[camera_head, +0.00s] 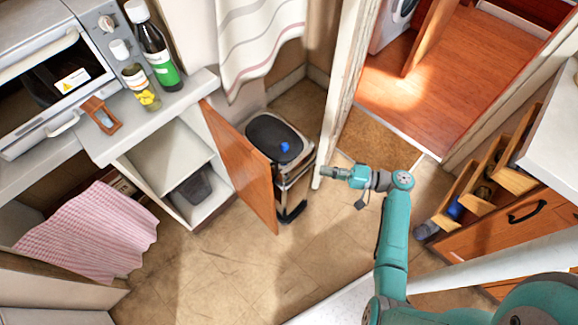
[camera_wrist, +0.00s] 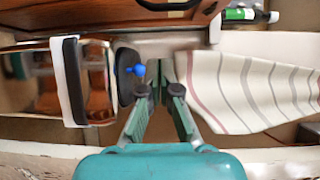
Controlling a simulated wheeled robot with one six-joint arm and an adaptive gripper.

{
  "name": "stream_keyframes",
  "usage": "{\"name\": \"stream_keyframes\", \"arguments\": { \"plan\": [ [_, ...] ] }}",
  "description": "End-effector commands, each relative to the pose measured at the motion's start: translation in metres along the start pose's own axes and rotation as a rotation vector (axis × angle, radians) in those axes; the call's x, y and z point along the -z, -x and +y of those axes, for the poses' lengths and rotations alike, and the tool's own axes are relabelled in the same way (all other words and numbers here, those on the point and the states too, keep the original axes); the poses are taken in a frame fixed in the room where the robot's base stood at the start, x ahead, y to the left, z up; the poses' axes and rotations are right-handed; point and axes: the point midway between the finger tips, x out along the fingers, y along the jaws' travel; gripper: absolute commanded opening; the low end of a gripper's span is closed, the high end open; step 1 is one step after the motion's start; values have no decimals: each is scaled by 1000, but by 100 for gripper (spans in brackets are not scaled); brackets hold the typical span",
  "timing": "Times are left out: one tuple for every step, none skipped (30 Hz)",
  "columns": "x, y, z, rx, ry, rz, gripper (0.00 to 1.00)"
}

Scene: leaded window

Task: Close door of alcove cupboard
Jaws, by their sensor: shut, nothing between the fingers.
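The cupboard (camera_head: 168,150) stands below the counter at left, its pale shelves exposed. Its orange-brown door (camera_head: 241,168) is swung wide open toward the room. In the wrist view a wooden panel that looks like this door (camera_wrist: 100,18) spans the top, with a metal handle on it. My gripper (camera_head: 326,172) is to the right of the door, apart from it, with the bin between them in the picture. In the wrist view my gripper (camera_wrist: 165,75) is shut and empty, its fingers converging below the panel.
A pedal bin (camera_head: 275,140) with a dark lid and blue knob stands just behind the door; it also shows in the wrist view (camera_wrist: 127,75). A striped curtain (camera_head: 258,40) hangs behind. A white post (camera_head: 345,90) is close to my gripper. Floor before the cupboard is clear.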

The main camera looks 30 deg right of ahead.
Motion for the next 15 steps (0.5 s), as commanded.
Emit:
{"name": "stream_keyframes", "arguments": {
  "plan": [
    [6, 6, -6, 19, 6, -7, 0],
    [8, 8, -8, 28, 8, -12, 0],
    [9, 9, -11, 37, 11, -16, 0],
    [10, 9, -12, 42, 12, -19, 0],
    [10, 9, -13, 44, 13, -22, 0],
    [10, 7, -14, 46, 14, -23, 0],
    [10, 5, -14, 46, 14, -24, 0],
    [10, 2, -14, 46, 14, -24, 0],
    [9, -3, -14, 45, 14, -26, 0],
    [9, -7, -14, 45, 13, -26, 0],
    [9, -11, -14, 45, 13, -26, 0],
    [8, -18, -14, 45, 13, -27, 0],
    [8, -23, -15, 44, 13, -27, 0],
    [8, -28, -15, 44, 13, -27, 0],
    [8, -36, -15, 44, 13, -27, 0]
  ]
}}
